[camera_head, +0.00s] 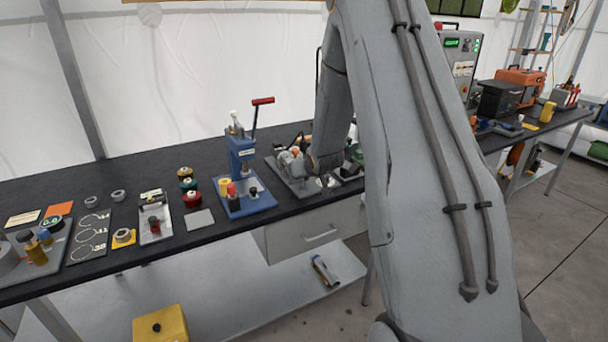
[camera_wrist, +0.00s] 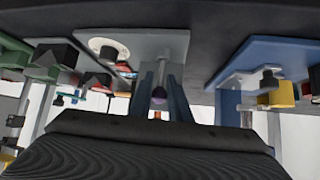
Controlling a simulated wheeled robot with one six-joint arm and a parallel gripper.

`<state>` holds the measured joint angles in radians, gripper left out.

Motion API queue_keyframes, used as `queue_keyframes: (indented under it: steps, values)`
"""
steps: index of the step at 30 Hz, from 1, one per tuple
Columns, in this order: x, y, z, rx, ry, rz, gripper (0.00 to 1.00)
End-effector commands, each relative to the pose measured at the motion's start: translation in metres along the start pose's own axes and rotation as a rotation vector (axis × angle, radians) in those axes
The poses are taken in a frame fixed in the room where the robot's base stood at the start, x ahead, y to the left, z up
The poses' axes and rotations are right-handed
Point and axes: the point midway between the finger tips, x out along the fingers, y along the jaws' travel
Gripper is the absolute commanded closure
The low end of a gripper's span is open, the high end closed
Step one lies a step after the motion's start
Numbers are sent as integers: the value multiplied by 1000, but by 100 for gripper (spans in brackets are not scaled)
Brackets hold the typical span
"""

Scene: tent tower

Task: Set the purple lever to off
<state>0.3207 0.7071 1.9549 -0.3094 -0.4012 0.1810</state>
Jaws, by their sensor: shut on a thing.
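The purple lever (camera_wrist: 158,97) shows in the wrist view as a small dark purple knob on a short grey stem. It stands out from a grey base plate (camera_wrist: 150,40) that also carries a round white dial (camera_wrist: 108,48). My gripper (camera_wrist: 160,96) has one finger on each side of the knob and is shut on it. In the head view my arm covers much of the middle, and I cannot make out the purple lever there. The grey machine (camera_head: 291,168) shows partly beside my wrist.
A blue press (camera_head: 240,165) with a red-tipped handle stands close left of my wrist; its blue plate (camera_wrist: 265,65) shows in the wrist view. The black bench (camera_head: 130,178) holds several other fixtures.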

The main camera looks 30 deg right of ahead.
Motion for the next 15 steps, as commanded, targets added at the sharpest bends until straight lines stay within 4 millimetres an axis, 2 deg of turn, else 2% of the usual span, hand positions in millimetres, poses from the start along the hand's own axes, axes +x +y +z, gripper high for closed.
queue_keyframes:
  steps: [11,12,15]
  values:
    - [0,0,-1,-1,-2,0,100]
    - [0,0,-1,-1,-2,0,76]
    - [0,0,0,0,-2,0,76]
